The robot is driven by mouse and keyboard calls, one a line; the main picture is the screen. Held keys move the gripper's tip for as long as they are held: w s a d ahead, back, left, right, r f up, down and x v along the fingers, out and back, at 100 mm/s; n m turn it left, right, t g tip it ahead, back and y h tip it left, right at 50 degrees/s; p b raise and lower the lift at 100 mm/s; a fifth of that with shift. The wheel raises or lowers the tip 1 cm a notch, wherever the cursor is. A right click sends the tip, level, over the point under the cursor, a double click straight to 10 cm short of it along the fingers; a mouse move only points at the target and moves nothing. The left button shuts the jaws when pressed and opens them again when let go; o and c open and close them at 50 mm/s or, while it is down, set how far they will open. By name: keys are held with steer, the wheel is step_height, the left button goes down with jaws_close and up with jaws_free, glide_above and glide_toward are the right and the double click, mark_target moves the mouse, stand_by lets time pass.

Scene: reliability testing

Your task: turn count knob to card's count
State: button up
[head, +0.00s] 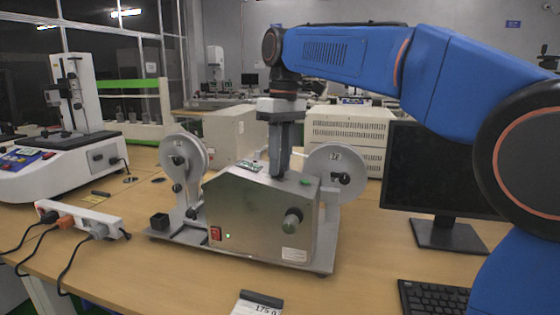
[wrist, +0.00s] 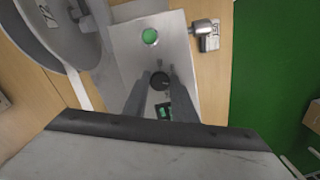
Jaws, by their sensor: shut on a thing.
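A metal box-shaped machine (head: 250,215) with a reel on each side stands on the table. My gripper (head: 279,177) reaches down onto its top, between a small display board (head: 250,167) and a green button (head: 305,183). In the wrist view my gripper (wrist: 160,82) is shut on a small black knob (wrist: 160,81), between the green button (wrist: 150,37) and the display (wrist: 164,112). The fingers hide the knob in the head view. The display digits are too small to read. A white card (head: 256,307) in a dark holder lies in front, partly cut off, apparently reading "175".
A power strip (head: 82,218) with cables lies left. A monitor (head: 440,175) and keyboard (head: 433,298) stand right. The table ahead of the machine is mostly clear.

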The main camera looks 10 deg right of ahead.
mark_target(283, 167)
steer(key=o, duration=1)
steer(key=shift+o, duration=0.2)
step_height(283, 167, up, 12)
steer(key=shift+w+d, duration=0.3)
steer(key=shift+d, duration=0.05)
